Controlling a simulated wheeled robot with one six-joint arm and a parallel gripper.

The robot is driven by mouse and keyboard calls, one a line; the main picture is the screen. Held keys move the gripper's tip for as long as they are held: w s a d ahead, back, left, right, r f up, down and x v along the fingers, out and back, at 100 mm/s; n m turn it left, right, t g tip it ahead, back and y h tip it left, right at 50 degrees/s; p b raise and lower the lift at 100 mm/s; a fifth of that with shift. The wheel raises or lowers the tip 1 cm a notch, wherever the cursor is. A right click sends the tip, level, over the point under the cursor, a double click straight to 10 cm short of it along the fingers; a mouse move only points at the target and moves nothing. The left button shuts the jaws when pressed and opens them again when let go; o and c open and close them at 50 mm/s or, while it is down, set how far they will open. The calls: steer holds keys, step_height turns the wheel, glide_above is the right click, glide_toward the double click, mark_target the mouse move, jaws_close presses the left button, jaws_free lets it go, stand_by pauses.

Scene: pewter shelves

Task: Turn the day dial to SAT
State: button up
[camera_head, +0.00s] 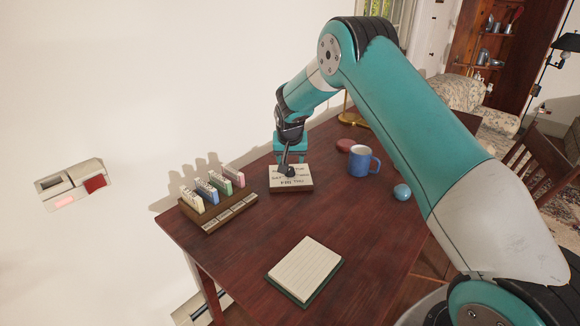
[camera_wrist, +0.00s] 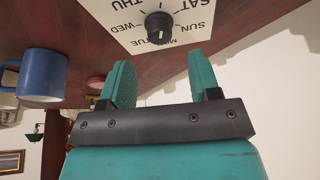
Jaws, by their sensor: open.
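The day dial is a black round knob (camera_wrist: 158,27) on a cream plate (camera_wrist: 185,42) printed with day names. In the wrist view WED and THU are left of the knob, SAT and SUN right of it. A white mark on the knob faces the lower edge of the picture, near MON and TUE; the exact day is hard to tell. The plate also shows in the head view (camera_head: 300,184), on the table under my gripper (camera_head: 290,160). My gripper is open; its two teal fingers (camera_wrist: 161,64) are apart, with nothing between them, and look clear of the knob.
A blue mug (camera_head: 361,161), a dark red round item (camera_head: 345,145) and a light blue ball (camera_head: 402,192) stand right of the plate. A wooden card holder (camera_head: 212,218) is left. A notepad (camera_head: 305,266) lies in front on the reddish table (camera_head: 240,262).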

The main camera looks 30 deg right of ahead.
mark_target(290, 168)
steer(key=x, duration=0.5)
steer(key=shift+w+f, duration=0.1)
steer(key=shift+f, duration=0.2)
steer(key=c, duration=0.9)
